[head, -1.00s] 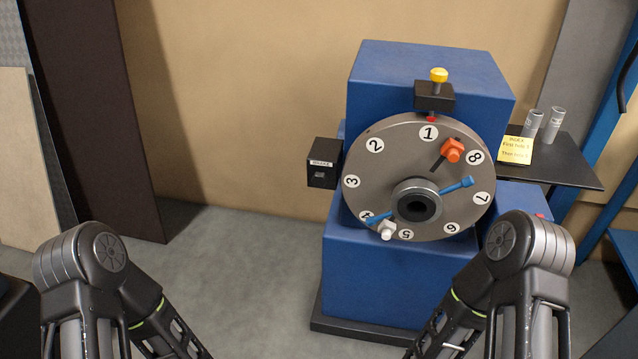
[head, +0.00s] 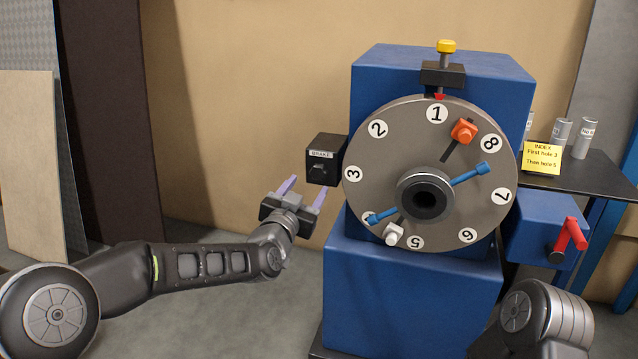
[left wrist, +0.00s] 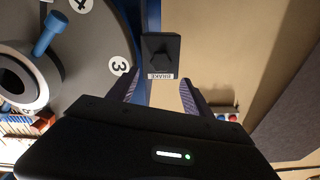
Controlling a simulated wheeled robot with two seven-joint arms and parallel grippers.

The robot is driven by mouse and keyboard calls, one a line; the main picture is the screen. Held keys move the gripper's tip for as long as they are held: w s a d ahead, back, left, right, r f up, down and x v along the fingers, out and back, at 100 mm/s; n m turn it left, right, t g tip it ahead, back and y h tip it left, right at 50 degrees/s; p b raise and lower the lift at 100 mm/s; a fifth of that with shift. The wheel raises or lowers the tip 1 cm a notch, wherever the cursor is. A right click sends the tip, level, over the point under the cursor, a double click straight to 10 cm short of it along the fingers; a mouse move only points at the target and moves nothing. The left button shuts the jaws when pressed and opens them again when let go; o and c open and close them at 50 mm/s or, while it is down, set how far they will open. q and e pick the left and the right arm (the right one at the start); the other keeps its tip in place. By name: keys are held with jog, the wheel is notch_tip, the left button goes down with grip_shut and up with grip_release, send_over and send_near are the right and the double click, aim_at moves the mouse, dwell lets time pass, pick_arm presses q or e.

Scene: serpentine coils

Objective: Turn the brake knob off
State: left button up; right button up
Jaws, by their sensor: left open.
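The brake knob (head: 318,172) is a small black knob on the front of a black box (head: 323,148) labelled BRAKE, fixed at the left side of the blue machine. My left gripper (head: 305,188) is open, its purple fingers pointing up at the box from below and left, apart from the knob. In the left wrist view the knob (left wrist: 160,58) appears ahead, between the lines of the two open fingers (left wrist: 158,92), with nothing held. My right gripper is not in view; only part of my right arm shows at lower right.
A grey numbered disc (head: 400,130) with an orange clamp (head: 464,131), blue handles and a white knob stands just right of the brake box. A red crank (head: 570,236) is at the right. Space left of the box is clear.

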aim_at(318, 172)
pick_arm(q)
jog(key=shift+w+f, duration=0.1)
jog(key=shift+w, duration=0.05)
jog(key=shift+x, duration=3.8)
jog(key=shift+c, duration=0.2)
grip_shut()
